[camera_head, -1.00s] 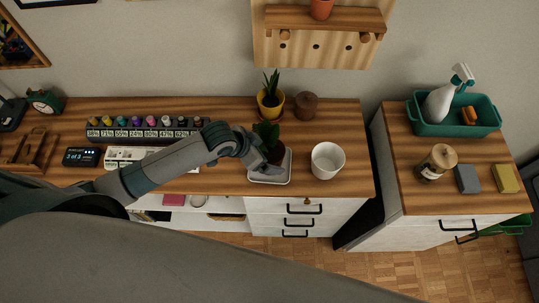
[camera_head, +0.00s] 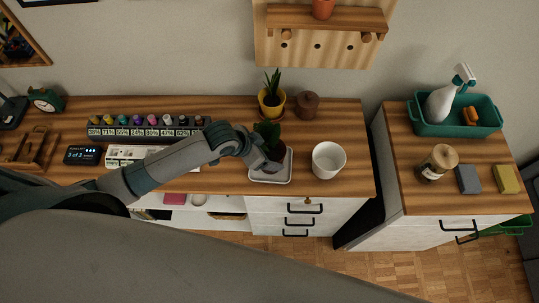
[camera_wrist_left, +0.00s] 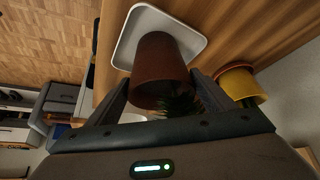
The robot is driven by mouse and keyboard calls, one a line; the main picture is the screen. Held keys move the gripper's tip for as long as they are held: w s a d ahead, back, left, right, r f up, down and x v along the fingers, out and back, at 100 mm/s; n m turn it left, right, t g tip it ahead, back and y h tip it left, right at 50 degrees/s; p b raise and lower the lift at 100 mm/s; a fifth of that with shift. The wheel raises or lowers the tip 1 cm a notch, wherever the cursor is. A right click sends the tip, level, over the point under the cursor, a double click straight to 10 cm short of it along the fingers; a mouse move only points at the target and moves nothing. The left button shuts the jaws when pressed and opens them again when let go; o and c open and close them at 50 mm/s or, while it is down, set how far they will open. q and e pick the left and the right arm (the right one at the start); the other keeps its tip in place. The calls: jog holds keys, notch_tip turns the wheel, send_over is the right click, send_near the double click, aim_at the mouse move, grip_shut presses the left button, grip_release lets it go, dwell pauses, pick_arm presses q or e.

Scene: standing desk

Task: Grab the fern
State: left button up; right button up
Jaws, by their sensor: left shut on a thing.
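The fern (camera_head: 267,133) has dark green leaves and stands in a brown pot (camera_head: 275,152) over a white square tray (camera_head: 270,179) on the wooden desk. My left gripper (camera_head: 262,158) is shut on the fern's pot. In the left wrist view the brown pot (camera_wrist_left: 162,70) sits between the two fingers of the left gripper (camera_wrist_left: 160,92), with some leaves (camera_wrist_left: 180,103) showing below it and the white tray (camera_wrist_left: 190,40) beyond. I cannot tell whether the pot still touches the tray. My right gripper is not in view.
A white empty pot (camera_head: 328,160) stands just right of the tray. A yellow pot with a spiky plant (camera_head: 271,102) and a brown round jar (camera_head: 307,104) stand behind. A row of small bottles (camera_head: 145,127) is at the left. The desk's right front corner is clear.

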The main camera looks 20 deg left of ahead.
aim_at(269, 156)
pick_arm(q)
jog(key=shift+w+r, duration=0.1)
jog(key=shift+r, duration=0.05)
jog(key=shift+r+b, duration=0.6)
jog(key=shift+r, duration=0.25)
jog(key=shift+s+d+r+b, duration=0.15)
jog(key=shift+r+b, duration=0.15)
jog(key=shift+r, duration=0.3)
jog(key=shift+s+d+r+b, duration=0.1)
jog(key=shift+r+b, duration=0.2)
jog(key=shift+r, duration=0.25)
jog(key=s+d+r+b, duration=0.2)
jog(key=s+d+r, duration=0.5)
jog(key=s, duration=0.1)
jog(key=shift+d+b, duration=0.25)
jog(key=shift+b, duration=0.1)
jog(key=shift+f, duration=0.1)
